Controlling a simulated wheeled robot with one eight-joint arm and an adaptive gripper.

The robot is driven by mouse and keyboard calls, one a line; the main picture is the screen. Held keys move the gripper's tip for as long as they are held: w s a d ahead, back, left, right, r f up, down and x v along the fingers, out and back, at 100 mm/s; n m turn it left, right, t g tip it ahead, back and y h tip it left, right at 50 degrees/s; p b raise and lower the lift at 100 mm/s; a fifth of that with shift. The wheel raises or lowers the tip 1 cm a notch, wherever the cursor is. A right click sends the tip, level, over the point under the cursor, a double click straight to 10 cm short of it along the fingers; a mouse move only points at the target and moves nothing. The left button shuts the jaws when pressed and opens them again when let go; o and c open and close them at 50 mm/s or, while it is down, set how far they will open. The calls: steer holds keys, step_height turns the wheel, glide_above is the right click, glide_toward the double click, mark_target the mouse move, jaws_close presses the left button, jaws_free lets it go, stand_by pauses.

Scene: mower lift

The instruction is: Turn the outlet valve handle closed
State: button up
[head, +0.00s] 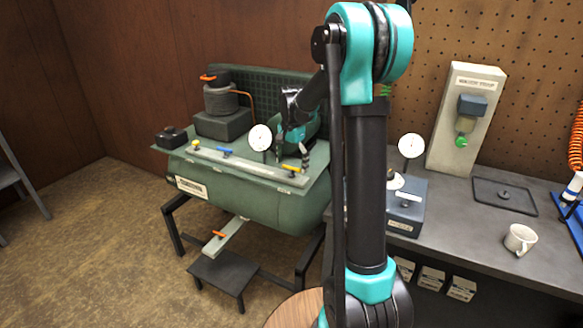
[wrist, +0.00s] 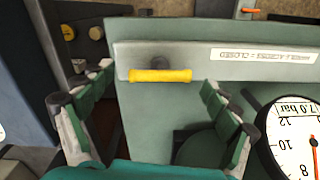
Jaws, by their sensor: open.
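A yellow lever handle (head: 291,168) sits near the right end of the pale rail on the green tank (head: 250,196). In the wrist view the yellow handle (wrist: 160,76) lies lengthwise along the rail, by a dark round pivot. Its label cannot be read, so I cannot tell for certain that it is the outlet valve. My gripper (head: 292,150) is open above the rail's right end. In the wrist view its fingers (wrist: 155,108) stand wide apart with the handle ahead between them, apparently untouched.
A blue handle (head: 225,151) and a yellow knob (head: 196,143) sit farther left on the rail. A dial gauge (head: 260,137) stands close to my gripper; in the wrist view the gauge (wrist: 294,138) is at lower right. An orange handle (head: 219,234) is below the tank.

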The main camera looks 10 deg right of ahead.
step_height(320, 180, up, 11)
steer(key=shift+f, duration=0.2)
steer(key=shift+s, duration=0.1)
